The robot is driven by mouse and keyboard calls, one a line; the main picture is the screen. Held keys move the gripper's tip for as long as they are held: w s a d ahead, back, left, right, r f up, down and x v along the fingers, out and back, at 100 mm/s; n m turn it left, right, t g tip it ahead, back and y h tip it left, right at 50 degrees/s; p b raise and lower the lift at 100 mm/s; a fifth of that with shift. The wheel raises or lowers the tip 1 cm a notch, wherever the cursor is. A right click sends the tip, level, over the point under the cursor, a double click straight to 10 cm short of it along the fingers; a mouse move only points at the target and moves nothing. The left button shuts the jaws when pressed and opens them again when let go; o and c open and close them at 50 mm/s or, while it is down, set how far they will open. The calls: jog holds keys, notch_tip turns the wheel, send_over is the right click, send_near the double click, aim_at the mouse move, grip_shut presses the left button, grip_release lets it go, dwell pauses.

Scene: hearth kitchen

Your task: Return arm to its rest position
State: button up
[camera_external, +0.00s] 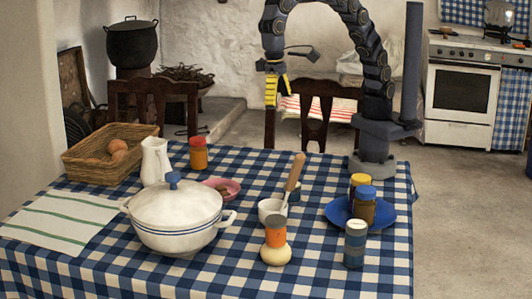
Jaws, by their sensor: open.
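My gripper (277,90) has yellow fingers and points down from the end of my raised, arched arm. It hangs in the air above the far side of the table, in front of a dark wooden chair in the picture. Nothing shows between its fingers, and it is open. It is well clear of the things on the checked table (320,285). My arm rises from its base at the table's far right corner.
A lidded white pot (175,222), a white jug (155,162) and a wicker basket (85,160) stand at left. A mortar (268,209) with a pestle (294,175), several jars and a blue plate (340,213) stand towards the right. Chairs (312,112) stand behind.

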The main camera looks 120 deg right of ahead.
jog(key=s+d+n, duration=0.3)
jog(key=s+d, duration=0.1)
jog(key=s, duration=0.7)
jog(key=s+d+n, duration=0.3)
jog(key=s+d, duration=0.1)
jog(key=s, duration=0.6)
jog(key=s+d+n+g+h, duration=0.1)
jog(key=s+d+n, duration=0.3)
jog(key=s, duration=0.7)
jog(key=shift+s+d+f, duration=0.25)
jog(key=shift+s+f, duration=0.05)
jog(key=shift+f, duration=0.1)
